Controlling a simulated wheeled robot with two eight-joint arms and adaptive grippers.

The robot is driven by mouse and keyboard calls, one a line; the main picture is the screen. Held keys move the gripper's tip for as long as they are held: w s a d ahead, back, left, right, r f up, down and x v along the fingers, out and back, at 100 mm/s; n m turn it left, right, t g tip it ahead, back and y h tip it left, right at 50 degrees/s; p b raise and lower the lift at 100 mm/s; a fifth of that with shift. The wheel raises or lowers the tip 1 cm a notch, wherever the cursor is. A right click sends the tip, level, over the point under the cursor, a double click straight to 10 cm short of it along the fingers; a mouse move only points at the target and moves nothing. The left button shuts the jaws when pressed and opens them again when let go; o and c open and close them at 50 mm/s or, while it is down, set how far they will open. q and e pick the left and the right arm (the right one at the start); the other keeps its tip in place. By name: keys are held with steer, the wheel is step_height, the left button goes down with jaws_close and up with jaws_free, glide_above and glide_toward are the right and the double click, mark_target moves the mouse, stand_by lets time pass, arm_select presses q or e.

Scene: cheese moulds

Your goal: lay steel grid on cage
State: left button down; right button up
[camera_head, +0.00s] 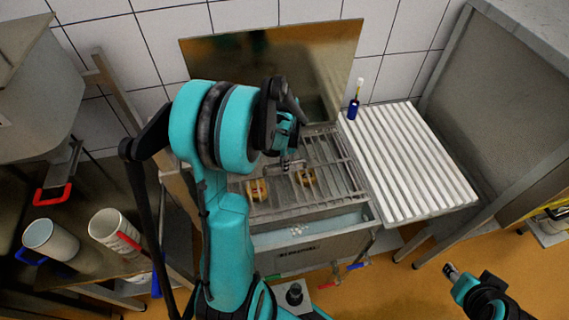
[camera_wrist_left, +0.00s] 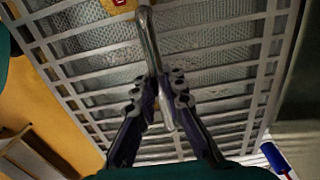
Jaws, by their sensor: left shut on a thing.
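A steel grid (camera_head: 340,176) of crossed flat bars lies level over the open top of a steel vat (camera_head: 310,258). It fills most of the left wrist view (camera_wrist_left: 220,75), with a perforated surface under its bars. My left gripper (camera_head: 291,148) is over the grid's far middle part. In the left wrist view, my left gripper (camera_wrist_left: 163,95) is shut on a bent steel handle (camera_wrist_left: 148,35) that stands out over the bars. I cannot tell the cage apart from the grid and vat. My right gripper (camera_head: 452,271) is far off at the lower right; its jaw opening is unclear.
Two red-and-yellow pieces (camera_head: 306,178) show at the grid. A white ribbed board (camera_head: 410,160) adjoins the vat on the right, with a blue-handled brush (camera_head: 354,105) at its corner. A steel panel (camera_head: 330,60) stands behind. White buckets (camera_head: 108,226) stand at the left.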

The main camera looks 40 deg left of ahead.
arm_select(q)
steer(key=shift+f, duration=0.15)
steer(key=c, duration=1.5)
jaws_free()
step_height(320, 180, up, 12)
steer(key=shift+d, duration=0.15)
